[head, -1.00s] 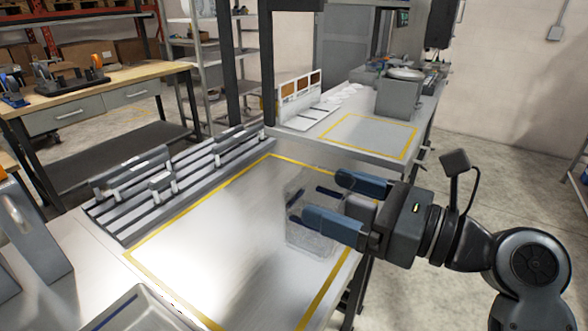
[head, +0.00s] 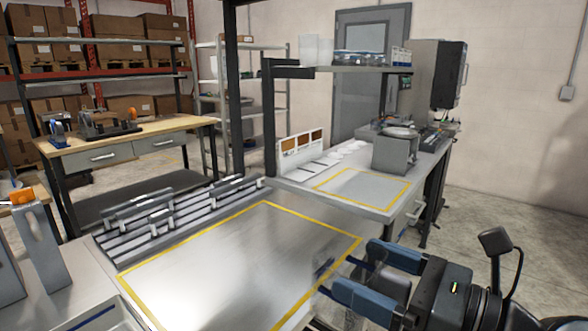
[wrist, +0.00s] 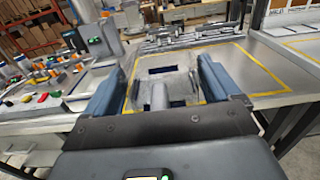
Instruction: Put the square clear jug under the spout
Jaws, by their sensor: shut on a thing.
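The square clear jug (head: 324,296) is see-through with dark blue bands, and its outline is faint in the head view. My gripper (head: 358,268) is shut on it, with one blue finger on each side, near the front right edge of the yellow-outlined worktop. In the wrist view the jug (wrist: 178,88) sits between the two fingers (wrist: 160,72) and looks upright. I cannot tell a gap between the jug's base and the worktop. I cannot make out a spout in either view.
The yellow-outlined worktop (head: 225,262) is bare. A slatted metal rack (head: 180,217) lies along its back left edge. A grey stand with an orange top (head: 40,245) stands at the left. A grey box-like unit (head: 395,153) stands on the further bench.

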